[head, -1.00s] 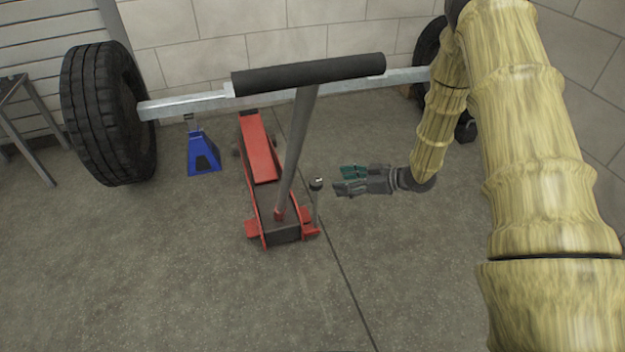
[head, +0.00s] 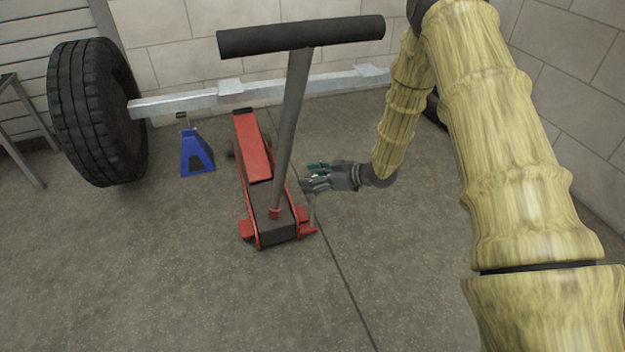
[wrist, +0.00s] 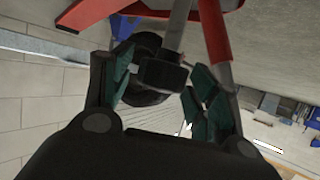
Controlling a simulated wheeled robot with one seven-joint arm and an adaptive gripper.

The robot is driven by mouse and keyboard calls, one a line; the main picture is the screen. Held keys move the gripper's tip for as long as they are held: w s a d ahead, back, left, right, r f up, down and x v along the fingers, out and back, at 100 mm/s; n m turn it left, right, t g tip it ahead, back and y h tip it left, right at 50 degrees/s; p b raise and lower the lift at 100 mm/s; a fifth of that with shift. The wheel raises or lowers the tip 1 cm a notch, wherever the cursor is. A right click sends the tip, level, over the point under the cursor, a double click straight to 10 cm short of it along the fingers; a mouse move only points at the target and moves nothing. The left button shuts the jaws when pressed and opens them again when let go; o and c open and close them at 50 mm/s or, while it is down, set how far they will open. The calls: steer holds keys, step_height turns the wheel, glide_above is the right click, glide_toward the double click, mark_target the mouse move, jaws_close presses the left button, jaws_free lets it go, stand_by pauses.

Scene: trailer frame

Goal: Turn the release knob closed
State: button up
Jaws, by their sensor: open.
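The red floor jack (head: 257,150) stands on the floor with its grey handle (head: 292,125) tilted up to a black crossbar grip (head: 300,37). The release knob's thin stem (head: 312,212) rises at the right of the jack's base. My gripper (head: 308,177) is at the top of this stem, pointing left, and hides the knob in the head view. In the wrist view, which looks upside down, the dark knob (wrist: 163,74) lies between my open green-padded fingers (wrist: 160,85). There is a visible gap to the right finger; contact on the left is unclear.
A tyre (head: 95,112) on a metal axle (head: 180,102) stands behind the jack. A blue jack stand (head: 197,150) is left of the jack. The jack handle rises close left of my gripper. The floor (head: 400,260) in front and to the right is clear.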

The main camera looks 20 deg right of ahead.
steer(key=c, duration=1)
steer(key=shift+o, duration=0.2)
steer(key=shift+r+m+t+h+p, duration=0.25)
steer(key=shift+m+t+p, duration=0.2)
steer(key=shift+p, duration=0.45)
steer(key=shift+f+p, duration=0.15)
steer(key=shift+p, duration=0.15)
steer(key=shift+m+t+h, duration=0.25)
steer(key=shift+h, duration=0.1)
steer(key=o, duration=1)
steer(key=shift+c, duration=0.2)
steer(key=shift+s+d, duration=0.1)
steer(key=v, duration=1.1)
steer(key=shift+s+d, duration=0.25)
steer(key=shift+d, duration=0.1)
